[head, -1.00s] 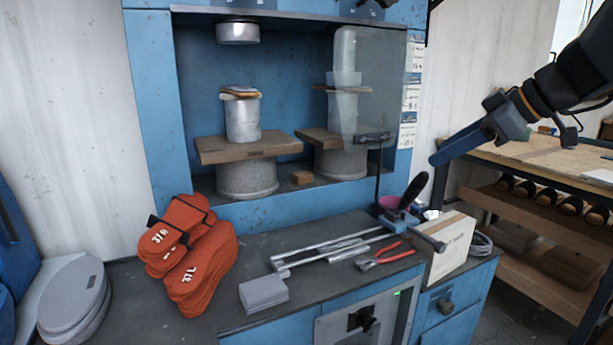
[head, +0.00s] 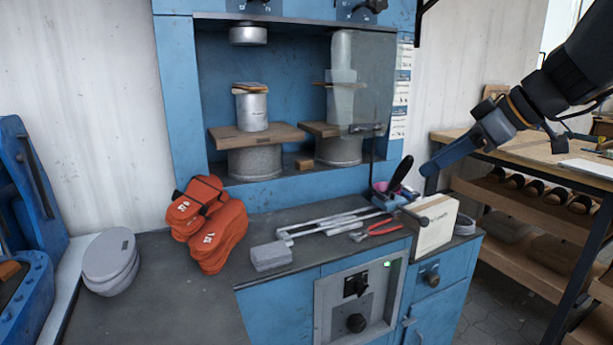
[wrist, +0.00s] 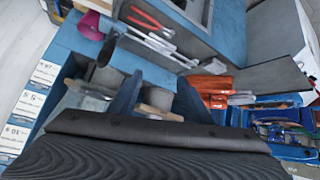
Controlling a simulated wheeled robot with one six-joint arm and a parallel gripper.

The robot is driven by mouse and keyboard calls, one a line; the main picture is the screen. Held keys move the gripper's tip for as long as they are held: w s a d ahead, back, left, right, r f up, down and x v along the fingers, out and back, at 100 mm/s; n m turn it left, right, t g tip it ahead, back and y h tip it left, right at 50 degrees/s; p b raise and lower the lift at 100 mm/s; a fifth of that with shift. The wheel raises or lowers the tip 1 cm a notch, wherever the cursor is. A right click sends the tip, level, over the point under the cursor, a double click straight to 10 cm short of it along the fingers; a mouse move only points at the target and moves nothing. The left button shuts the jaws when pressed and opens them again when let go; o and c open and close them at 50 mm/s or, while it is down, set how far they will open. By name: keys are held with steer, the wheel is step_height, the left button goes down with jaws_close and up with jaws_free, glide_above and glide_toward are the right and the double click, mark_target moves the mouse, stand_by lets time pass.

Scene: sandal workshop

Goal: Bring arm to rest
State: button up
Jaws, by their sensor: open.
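My gripper (head: 432,168) is at the right of the head view, in the air near the right end of the blue press bench, with my dark arm reaching in from the upper right. It holds nothing that I can see. In the wrist view two blue fingers stand apart (wrist: 155,100), with bench and press parts visible between and beyond them. The fingers touch nothing visible.
The blue press (head: 178,90) stands behind the bench. A wooden workbench (head: 500,150) is at right.

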steer(key=s+a+f+m+g+h+b, duration=0.25)
steer(key=s+a+f, duration=0.35)
steer(key=f, duration=0.4)
steer(key=s+a+f+m+g+h+b, duration=0.1)
steer(key=s+a+f+m+g+b, duration=0.2)
steer(key=s+f, duration=0.55)
steer(key=s+a+f+m+g+h+b, duration=0.2)
steer(key=s+a+f+b, duration=0.35)
steer(key=f, duration=0.55)
steer(key=d+r+m+p, duration=0.3)
steer(key=d+r+p, duration=0.4)
steer(key=p, duration=1)
steer(key=shift+s+d+r+h, duration=0.25)
steer(key=shift+s+r+h, duration=0.1)
steer(key=shift+r, duration=0.3)
